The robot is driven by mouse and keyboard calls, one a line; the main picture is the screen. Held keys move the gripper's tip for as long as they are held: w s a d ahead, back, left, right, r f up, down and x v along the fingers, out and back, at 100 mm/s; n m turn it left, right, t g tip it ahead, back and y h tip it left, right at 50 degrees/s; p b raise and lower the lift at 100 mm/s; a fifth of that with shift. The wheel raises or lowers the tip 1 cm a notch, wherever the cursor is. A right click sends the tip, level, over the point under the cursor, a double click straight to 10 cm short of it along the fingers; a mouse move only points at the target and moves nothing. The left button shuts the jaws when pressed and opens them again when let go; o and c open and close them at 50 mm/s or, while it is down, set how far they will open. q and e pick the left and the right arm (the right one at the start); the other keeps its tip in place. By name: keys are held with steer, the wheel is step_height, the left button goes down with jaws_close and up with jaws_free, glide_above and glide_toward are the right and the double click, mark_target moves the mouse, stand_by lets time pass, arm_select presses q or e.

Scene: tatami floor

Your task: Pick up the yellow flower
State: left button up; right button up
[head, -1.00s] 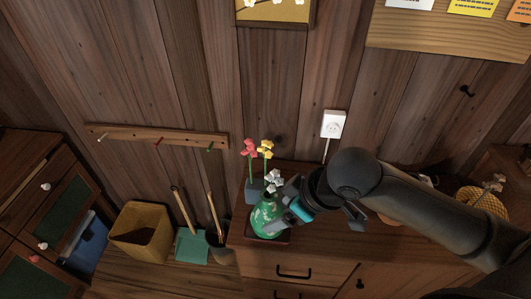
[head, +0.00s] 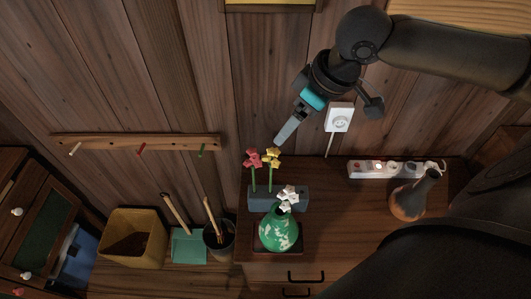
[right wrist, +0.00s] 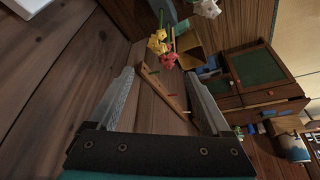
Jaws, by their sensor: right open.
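The yellow flower (head: 273,157) stands upright on a green stem in a blue-grey block holder (head: 262,203), just right of the red flower (head: 254,160). My right gripper (head: 282,140) points down toward the yellow flower from above and behind, its fingertips close to the petals in the head view. In the right wrist view, my right gripper (right wrist: 157,75) is open with nothing between its fingers. The yellow flower (right wrist: 157,43) shows beyond the fingertips there, beside the red flower (right wrist: 169,59). My left gripper is not in view.
A green vase (head: 279,231) with a white flower (head: 288,197) stands in front of the holder. A power strip (head: 372,169) and a brown-grey vase (head: 408,199) are to the right.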

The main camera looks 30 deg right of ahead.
glide_toward(274, 150)
step_height(274, 150, down, 2)
steer(key=x, duration=0.1)
steer(key=b+x, duration=0.1)
steer(key=x, duration=0.2)
steer(key=shift+w+a+r, duration=0.1)
steer(key=shift+w+a, duration=0.2)
steer(key=shift+a, duration=0.1)
steer(key=shift+w+f+b, duration=0.2)
steer(key=shift+f+b, duration=0.1)
steer(key=shift+f, duration=0.1)
steer(key=x, duration=0.2)
steer(key=b+x, duration=0.1)
steer(key=x, duration=0.2)
steer(key=shift+d, duration=0.2)
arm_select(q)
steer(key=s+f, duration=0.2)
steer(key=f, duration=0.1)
arm_select(e)
steer(key=shift+c, duration=0.3)
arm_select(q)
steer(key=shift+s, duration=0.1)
arm_select(e)
jaws_close()
